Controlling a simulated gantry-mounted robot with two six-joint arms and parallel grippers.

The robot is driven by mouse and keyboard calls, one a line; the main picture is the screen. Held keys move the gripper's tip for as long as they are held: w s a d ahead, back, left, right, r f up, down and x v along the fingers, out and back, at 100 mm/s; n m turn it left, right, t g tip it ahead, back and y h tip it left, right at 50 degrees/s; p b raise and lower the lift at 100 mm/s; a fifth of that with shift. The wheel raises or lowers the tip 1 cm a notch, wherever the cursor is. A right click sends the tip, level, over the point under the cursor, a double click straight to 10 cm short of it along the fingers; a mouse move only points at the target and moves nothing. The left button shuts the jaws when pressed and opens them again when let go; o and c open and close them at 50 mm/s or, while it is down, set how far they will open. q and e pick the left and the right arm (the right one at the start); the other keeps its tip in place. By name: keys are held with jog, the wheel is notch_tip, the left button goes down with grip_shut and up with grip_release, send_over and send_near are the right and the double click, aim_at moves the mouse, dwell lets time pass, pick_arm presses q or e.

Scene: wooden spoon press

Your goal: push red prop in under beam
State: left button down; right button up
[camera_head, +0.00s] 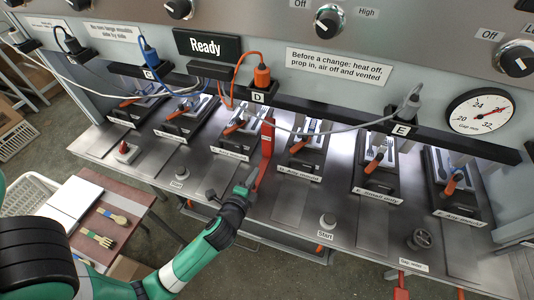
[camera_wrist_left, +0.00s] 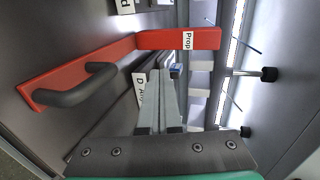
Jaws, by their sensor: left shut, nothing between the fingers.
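The red prop (camera_head: 266,150) is a red bar standing among the press stations in the head view, left of centre. In the left wrist view the red prop (camera_wrist_left: 180,39) shows a "Prop" label at one end and a dark loop handle (camera_wrist_left: 78,90) on its flat part. A long dark beam (camera_head: 335,114) runs across above the stations; whether the prop's far end is under it I cannot tell. My left gripper (camera_head: 247,184) is at the near end of the prop, and its shut, empty fingers (camera_wrist_left: 163,98) lie beside the prop in the wrist view. My right gripper is not in view.
A Start button (camera_head: 327,222) and another button (camera_head: 181,173) stand on the steel deck. Cables with an orange plug (camera_head: 262,76) hang above. A side table (camera_head: 101,206) holds wooden utensils.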

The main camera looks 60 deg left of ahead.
aim_at(270, 147)
pick_arm(q)
jog(key=x, duration=0.3)
jog(key=b+x, duration=0.1)
jog(key=x, duration=0.3)
jog(key=r+b+x, duration=0.1)
jog(key=x, duration=0.3)
jog(key=shift+w+a, duration=0.6)
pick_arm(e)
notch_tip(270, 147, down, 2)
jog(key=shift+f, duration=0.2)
pick_arm(q)
jog(key=shift+a, duration=0.1)
